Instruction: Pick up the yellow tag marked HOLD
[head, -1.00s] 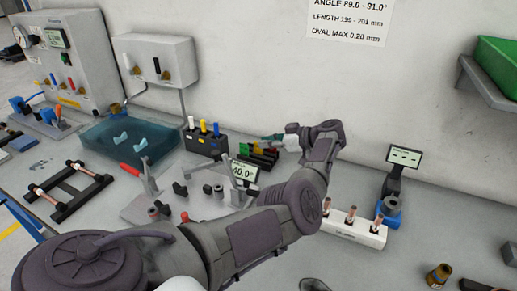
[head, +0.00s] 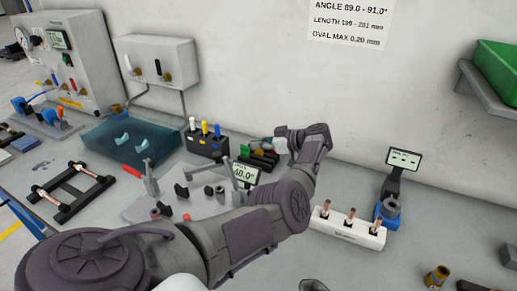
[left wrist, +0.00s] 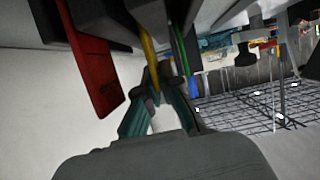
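The yellow tag (left wrist: 149,48) hangs between a red tag (left wrist: 95,72) and a green tag (left wrist: 181,48) in the left wrist view. In the head view the tag rack (head: 262,157) stands near the wall, partly hidden by my left arm; the HOLD marking cannot be read. My left gripper (left wrist: 162,76) is at the yellow tag's lower end, its teal fingers narrowing to close-set tips around it. Whether the tips touch the tag cannot be told. In the head view the left gripper (head: 268,144) is small beside the rack. My right gripper is not in view.
A black holder with white, blue and yellow pieces (head: 206,143) stands left of the rack. The angle display (head: 244,174) is just in front. A white block with copper pieces (head: 346,229) and a small screen stand (head: 403,158) are to the right.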

